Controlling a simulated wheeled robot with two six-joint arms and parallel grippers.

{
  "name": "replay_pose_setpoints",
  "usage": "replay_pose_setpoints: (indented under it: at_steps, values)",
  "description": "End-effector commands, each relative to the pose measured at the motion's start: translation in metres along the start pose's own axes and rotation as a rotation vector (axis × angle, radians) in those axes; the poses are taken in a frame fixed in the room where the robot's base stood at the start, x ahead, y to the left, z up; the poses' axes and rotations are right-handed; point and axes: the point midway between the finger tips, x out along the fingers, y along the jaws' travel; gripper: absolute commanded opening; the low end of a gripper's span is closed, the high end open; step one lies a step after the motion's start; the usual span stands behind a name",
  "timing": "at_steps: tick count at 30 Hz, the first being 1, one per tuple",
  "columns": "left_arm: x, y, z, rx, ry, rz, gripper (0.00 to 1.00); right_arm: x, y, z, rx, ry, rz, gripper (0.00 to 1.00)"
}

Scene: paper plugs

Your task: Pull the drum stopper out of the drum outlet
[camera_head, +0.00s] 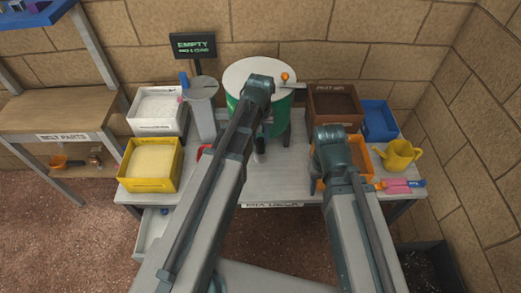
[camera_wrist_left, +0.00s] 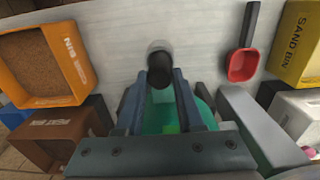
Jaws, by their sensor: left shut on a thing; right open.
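The green drum (camera_head: 238,112) with a pale round lid stands at the back middle of the table, partly hidden by my left arm. My left gripper (camera_head: 262,132) is at the drum's front; in the left wrist view its fingers (camera_wrist_left: 160,82) are shut on the dark drum stopper (camera_wrist_left: 161,74). A grey rounded piece (camera_wrist_left: 159,47) shows just beyond the stopper's dark end. The drum outlet is hidden behind the fingers, so I cannot tell whether the stopper is still seated. My right gripper (camera_head: 335,160) is over the orange bin, open, its fingertips mostly hidden.
A red scoop (camera_wrist_left: 243,66) lies beside the yellow sand bin (camera_wrist_left: 300,45). A white bin (camera_head: 158,125), brown bin (camera_head: 335,118), blue bin (camera_head: 380,120) and yellow watering can (camera_head: 402,155) stand around. The orange bin (camera_wrist_left: 30,70) is opposite the scoop. Bare table lies in front of the drum.

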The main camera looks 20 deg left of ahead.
Motion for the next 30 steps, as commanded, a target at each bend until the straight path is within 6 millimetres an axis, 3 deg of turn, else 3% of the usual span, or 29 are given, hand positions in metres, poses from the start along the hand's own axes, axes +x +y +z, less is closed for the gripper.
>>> replay_pose_setpoints:
  at_steps: [30]
  values:
    - [-0.031,0.0,0.0,0.0,0.0,0.0,0.0,-0.031,0.003,0.002,0.0,0.0,0.0,0.5]
